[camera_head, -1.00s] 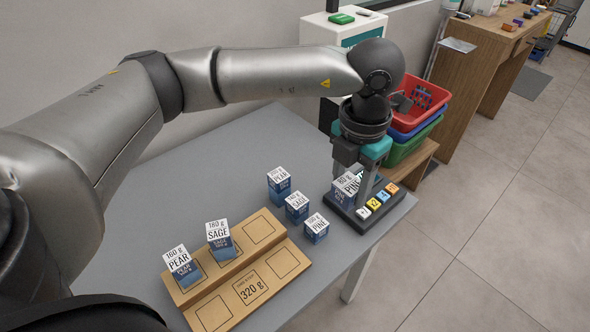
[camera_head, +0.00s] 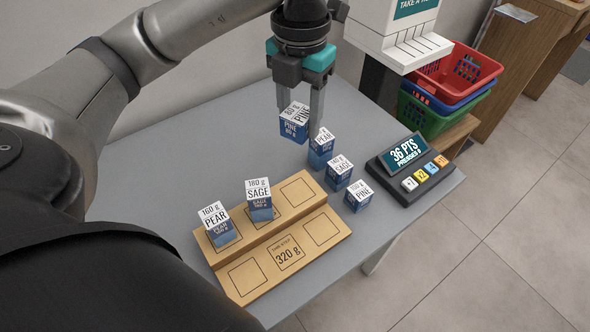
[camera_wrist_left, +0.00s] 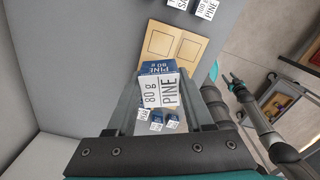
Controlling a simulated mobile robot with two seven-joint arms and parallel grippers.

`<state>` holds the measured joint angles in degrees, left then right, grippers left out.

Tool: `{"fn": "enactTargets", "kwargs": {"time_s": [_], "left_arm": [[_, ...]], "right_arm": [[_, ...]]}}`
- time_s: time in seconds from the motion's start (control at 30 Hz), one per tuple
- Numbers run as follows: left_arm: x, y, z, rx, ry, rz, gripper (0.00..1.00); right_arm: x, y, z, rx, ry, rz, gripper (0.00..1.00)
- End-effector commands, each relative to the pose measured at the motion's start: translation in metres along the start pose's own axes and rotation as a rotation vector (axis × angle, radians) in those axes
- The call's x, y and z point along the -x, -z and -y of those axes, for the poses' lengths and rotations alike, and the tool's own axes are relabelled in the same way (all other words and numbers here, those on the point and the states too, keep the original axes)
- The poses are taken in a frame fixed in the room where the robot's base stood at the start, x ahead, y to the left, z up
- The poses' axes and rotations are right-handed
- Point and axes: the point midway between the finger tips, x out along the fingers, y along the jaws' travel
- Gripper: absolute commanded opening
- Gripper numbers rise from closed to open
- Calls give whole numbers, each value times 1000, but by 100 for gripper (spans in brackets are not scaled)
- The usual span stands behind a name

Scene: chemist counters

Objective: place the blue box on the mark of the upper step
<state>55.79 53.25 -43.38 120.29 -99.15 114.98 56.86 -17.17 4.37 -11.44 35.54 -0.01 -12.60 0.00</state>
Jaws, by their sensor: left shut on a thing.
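My left gripper (camera_head: 301,115) is shut on a blue box with a white top reading 80 g PINE (camera_head: 293,128). It holds the box in the air behind the stepped wooden stand. The box also shows between the fingers in the left wrist view (camera_wrist_left: 160,92). The stand's upper step (camera_head: 240,247) is the rear row. A 160 g PEAR box (camera_head: 223,232) is on its left, and a 180 g SAGE box (camera_head: 260,208) is in the middle. The right square mark (camera_head: 298,193) of the upper step is bare.
The lower step (camera_head: 322,249) has bare marks and the print 320 g. Blue PEAR (camera_head: 319,158), SAGE (camera_head: 337,181) and PINE (camera_head: 355,201) boxes stand right of the stand. A keypad device reading 36 PTS (camera_head: 416,172) is farther right. Stacked baskets (camera_head: 460,72) stand beyond the table.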

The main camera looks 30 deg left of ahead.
Motion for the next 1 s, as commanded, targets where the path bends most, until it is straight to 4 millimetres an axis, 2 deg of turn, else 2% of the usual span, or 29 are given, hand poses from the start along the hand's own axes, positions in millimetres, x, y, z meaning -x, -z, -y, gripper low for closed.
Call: {"fn": "enactTargets", "kwargs": {"time_s": [0.03,0.1,0.4,0.5,0.73,0.9,1.0], "left_arm": [[-18,1,0,1,0,-8,0],[-37,2,0,0,-2,-7,0],[-111,1,0,0,0,-5,0],[-124,0,1,-1,1,-2,0],[-140,0,1,-1,1,-2,0],[-167,0,1,-1,1,-3,0],[-174,0,1,-2,1,-1,0]], "right_arm": [[-6,-1,0,0,0,0,50],[-10,-1,-1,0,-1,0,50],[-24,-3,-2,1,-3,1,50],[-26,-3,-2,1,-3,1,50],[-28,-3,-4,1,-5,1,50],[-34,-3,-7,1,-10,-2,50],[-35,-1,-11,2,-15,-7,50]]}}
